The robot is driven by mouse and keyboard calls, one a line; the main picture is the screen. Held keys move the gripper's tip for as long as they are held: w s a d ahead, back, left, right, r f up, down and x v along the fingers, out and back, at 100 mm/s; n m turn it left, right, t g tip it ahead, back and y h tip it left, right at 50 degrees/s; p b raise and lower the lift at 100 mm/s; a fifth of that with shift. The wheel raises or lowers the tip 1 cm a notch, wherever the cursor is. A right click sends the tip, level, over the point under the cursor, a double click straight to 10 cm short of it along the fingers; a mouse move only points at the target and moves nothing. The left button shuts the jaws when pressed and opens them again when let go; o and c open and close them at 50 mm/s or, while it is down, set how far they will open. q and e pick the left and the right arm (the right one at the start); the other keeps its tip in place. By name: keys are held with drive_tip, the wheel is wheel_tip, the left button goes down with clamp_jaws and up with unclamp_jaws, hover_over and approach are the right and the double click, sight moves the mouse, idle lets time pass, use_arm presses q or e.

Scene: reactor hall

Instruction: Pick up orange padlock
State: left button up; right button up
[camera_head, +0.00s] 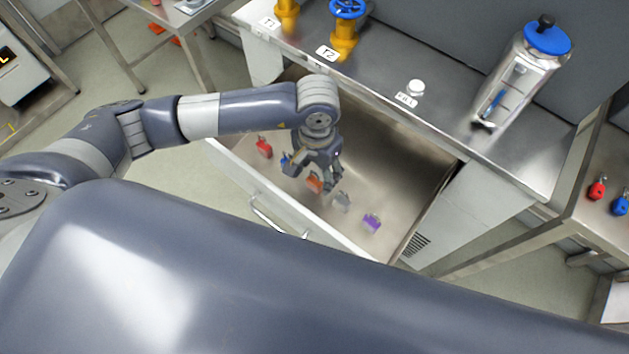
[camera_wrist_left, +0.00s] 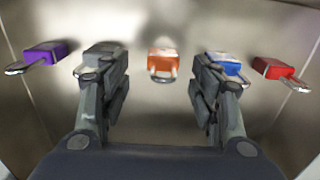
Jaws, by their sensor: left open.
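The orange padlock (camera_head: 314,182) lies in the open drawer, in the middle of a row of padlocks. In the left wrist view the orange padlock (camera_wrist_left: 162,65) sits ahead, centred between the fingers and apart from them. My left gripper (camera_head: 321,174) is over the drawer, pointing down, and partly hides the padlocks below it. In the left wrist view my left gripper (camera_wrist_left: 160,95) is open and empty, its fingers spread either side of the orange padlock. My right gripper does not show.
The drawer (camera_head: 400,165) also holds red (camera_head: 264,147), blue (camera_head: 285,161), grey (camera_head: 342,201) and purple (camera_head: 372,222) padlocks. The left finger overlaps the grey one in the wrist view. Above is a counter (camera_head: 440,115) with yellow valves and a clear canister (camera_head: 518,75).

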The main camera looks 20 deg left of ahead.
sight(314, 182)
use_arm(q)
drive_tip(key=f, duration=0.1)
drive_tip(key=f+p, duration=0.1)
drive_tip(key=f, duration=0.2)
drive_tip(key=shift+s+a+f+p, duration=0.25)
drive_tip(key=shift+a+f+p, duration=0.05)
drive_tip(key=shift+p, duration=0.1)
drive_tip(key=shift+w+f, duration=0.1)
drive_tip(key=shift+f, duration=0.25)
drive_tip(key=c, duration=1.1)
